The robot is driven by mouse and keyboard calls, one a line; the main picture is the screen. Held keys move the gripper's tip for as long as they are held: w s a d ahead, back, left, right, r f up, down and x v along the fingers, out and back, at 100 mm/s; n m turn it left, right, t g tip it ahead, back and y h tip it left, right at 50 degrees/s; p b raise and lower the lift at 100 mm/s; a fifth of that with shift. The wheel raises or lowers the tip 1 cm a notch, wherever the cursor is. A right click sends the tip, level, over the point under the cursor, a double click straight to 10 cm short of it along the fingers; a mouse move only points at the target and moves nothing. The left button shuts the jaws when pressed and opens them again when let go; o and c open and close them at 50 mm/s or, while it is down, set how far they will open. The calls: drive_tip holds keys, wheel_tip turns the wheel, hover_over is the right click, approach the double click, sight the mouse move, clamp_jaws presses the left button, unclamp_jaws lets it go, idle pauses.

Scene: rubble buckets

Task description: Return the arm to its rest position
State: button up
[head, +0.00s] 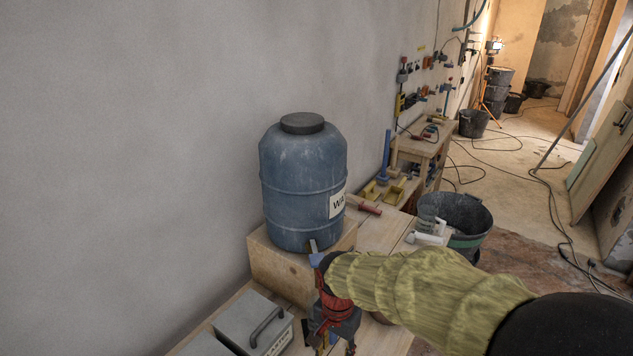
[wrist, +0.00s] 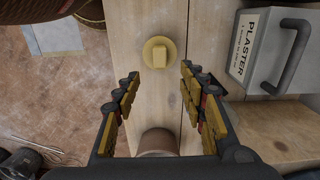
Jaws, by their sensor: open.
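My arm, in a yellow-green sleeve (head: 430,285), reaches in from the lower right of the head view. My gripper (head: 333,343) points down over the bench, in front of the blue barrel's wooden stand. In the wrist view my gripper (wrist: 160,76) is open, its yellow-padded fingers spread wide with nothing between the tips. Below and just beyond the tips, a round yellow piece with a block-like knob (wrist: 158,52) lies on the wooden bench (wrist: 150,105). A brown round object (wrist: 157,141) shows nearer the palm, partly hidden by the gripper's body.
A blue water barrel (head: 300,180) stands on a wooden box (head: 275,268) close to my gripper. A grey plaster box (head: 252,325) with a handle sits left of it. A black bucket (head: 465,212) and a tool bench (head: 425,147) stand farther back. Cables cross the floor.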

drive_tip(key=s+d+r+n+t, duration=0.2)
drive_tip(key=s+d+r, duration=0.4)
drive_tip(key=r, duration=0.3)
drive_tip(key=s+d+r+n+t, duration=0.3)
drive_tip(key=s+d+r+n, duration=0.2)
drive_tip(key=r, duration=0.5)
drive_tip(key=s+d, duration=0.2)
drive_tip(key=s, duration=0.1)
drive_tip(key=shift+s+d+t, duration=0.3)
drive_tip(key=shift+s, duration=0.1)
